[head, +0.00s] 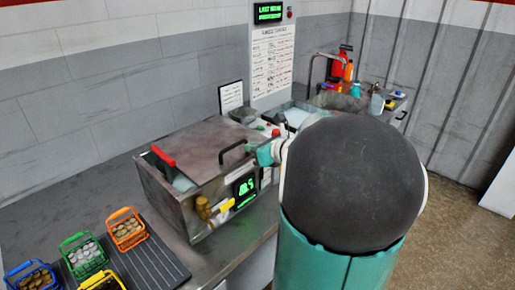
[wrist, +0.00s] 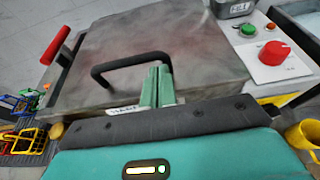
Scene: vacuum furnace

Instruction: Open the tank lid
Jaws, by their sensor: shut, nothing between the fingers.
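The metal tank (head: 190,205) stands on the steel counter. Its brownish-grey lid (head: 205,146) lies flat over the top, with a black bar handle (head: 234,151) near its right edge. In the wrist view the lid (wrist: 160,45) fills the upper middle, and the handle (wrist: 120,68) arches up from it. My gripper (head: 265,153) is at the tank's right side, close to the handle. In the wrist view my gripper's green fingers (wrist: 157,84) are together and empty, by the handle's right end. I cannot tell whether they touch it. My arm hides part of the counter.
A red-handled part (head: 163,156) is at the tank's left end. Small coloured baskets (head: 127,228) holding round pieces stand at the lower left by a dark ribbed mat (head: 150,262). A red knob (wrist: 274,53) and green button (wrist: 247,30) lie right of the lid. A sink and bottles are behind.

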